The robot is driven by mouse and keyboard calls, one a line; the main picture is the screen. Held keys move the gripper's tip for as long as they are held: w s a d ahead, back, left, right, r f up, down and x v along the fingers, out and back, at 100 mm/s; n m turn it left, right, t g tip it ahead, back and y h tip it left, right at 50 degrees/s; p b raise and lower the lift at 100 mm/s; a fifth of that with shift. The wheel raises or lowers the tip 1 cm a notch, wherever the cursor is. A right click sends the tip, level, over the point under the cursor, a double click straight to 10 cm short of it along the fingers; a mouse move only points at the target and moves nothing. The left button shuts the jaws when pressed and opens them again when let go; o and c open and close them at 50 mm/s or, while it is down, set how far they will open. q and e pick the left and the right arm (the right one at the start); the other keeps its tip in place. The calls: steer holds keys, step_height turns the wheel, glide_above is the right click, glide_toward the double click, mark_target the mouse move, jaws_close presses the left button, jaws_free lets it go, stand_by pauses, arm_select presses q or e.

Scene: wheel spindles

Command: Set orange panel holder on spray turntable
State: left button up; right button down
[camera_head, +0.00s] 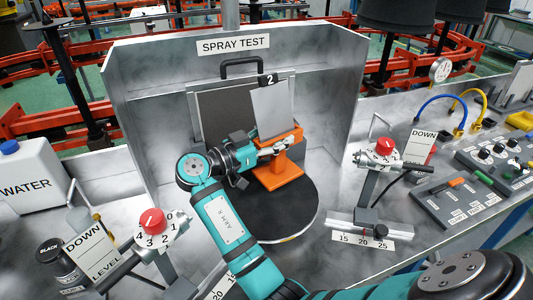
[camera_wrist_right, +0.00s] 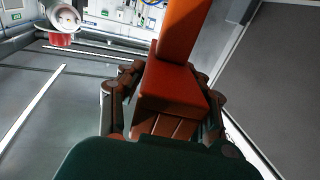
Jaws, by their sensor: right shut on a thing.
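The orange panel holder (camera_head: 286,176) stands upright over the black spray turntable (camera_head: 268,221) in the booth. Its flat foot looks to be at the disc's back right part; I cannot tell whether it touches. A light grey panel (camera_head: 270,112) with a black "2" tag is at its top. My right gripper (camera_head: 273,147) comes from the left side and is shut on the holder's upper part. In the right wrist view, the gripper fingers (camera_wrist_right: 170,95) sit on both sides of the holder's orange block (camera_wrist_right: 172,88). My left gripper is in neither view.
The grey booth walls (camera_head: 140,100) enclose the turntable behind and at the sides. A dark framed panel (camera_head: 222,108) stands behind the holder. Red-knobbed spray fixtures stand at the right (camera_head: 384,150) and front left (camera_head: 153,222). A water container (camera_head: 28,180) is far left.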

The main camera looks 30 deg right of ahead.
mark_target(272, 160)
steer(key=shift+w+a+m+g+b, duration=0.15)
steer(key=shift+a+m+g+b, duration=0.2)
steer(key=shift+a+g, duration=0.2)
steer(key=shift+w+a+m+g+b, duration=0.2)
steer(key=shift+a+m+g, duration=0.15)
steer(key=shift+a+g, duration=0.2)
steer(key=shift+s+a+r+g, duration=0.1)
steer(key=shift+a+r+g, duration=0.05)
steer(key=shift+a+g, duration=0.2)
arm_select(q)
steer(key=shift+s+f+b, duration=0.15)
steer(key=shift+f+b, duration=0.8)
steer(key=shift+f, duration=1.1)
arm_select(e)
steer(key=shift+f, duration=2.9)
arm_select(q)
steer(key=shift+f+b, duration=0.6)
arm_select(e)
steer(key=shift+f, duration=0.45)
steer(key=c, duration=0.8)
jaws_free()
